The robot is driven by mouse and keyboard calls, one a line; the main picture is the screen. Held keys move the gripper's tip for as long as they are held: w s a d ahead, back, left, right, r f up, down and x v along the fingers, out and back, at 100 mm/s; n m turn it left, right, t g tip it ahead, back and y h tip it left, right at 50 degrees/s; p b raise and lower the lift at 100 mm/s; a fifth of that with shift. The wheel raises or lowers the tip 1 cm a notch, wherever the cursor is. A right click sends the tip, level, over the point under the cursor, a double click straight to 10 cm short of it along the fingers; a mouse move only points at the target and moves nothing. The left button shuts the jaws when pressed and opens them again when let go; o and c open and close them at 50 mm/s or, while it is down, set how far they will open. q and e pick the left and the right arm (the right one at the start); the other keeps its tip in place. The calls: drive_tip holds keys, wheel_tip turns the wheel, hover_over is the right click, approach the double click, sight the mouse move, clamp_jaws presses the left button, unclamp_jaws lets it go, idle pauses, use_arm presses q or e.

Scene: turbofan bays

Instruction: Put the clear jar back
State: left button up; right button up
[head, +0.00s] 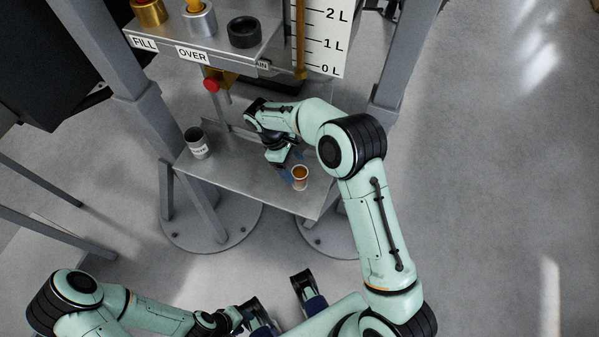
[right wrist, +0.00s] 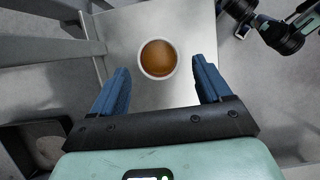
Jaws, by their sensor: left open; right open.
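The clear jar (head: 300,178) holds amber-brown liquid and stands upright near the right front edge of the grey metal shelf (head: 245,182). My right gripper (head: 294,167) is open beside the jar, its blue fingers pointing toward it. In the right wrist view the jar (right wrist: 158,59) shows from above, just beyond the open fingertips and roughly centred between them, not gripped. My left gripper (head: 276,293) is open and empty, low in the head view, in front of the shelf and apart from it.
Above the shelf is a panel with FILL and OVER labels (head: 193,55), a red knob (head: 211,85) and a litre scale (head: 322,40). Grey posts (head: 150,110) flank the shelf. Its middle is bare.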

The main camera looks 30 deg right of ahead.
use_arm(q)
drive_tip(key=shift+r, duration=0.2)
use_arm(e)
drive_tip(key=shift+v, duration=2.35)
use_arm(q)
drive_tip(key=shift+s, duration=0.1)
use_arm(e)
drive_tip(key=shift+s, duration=0.1)
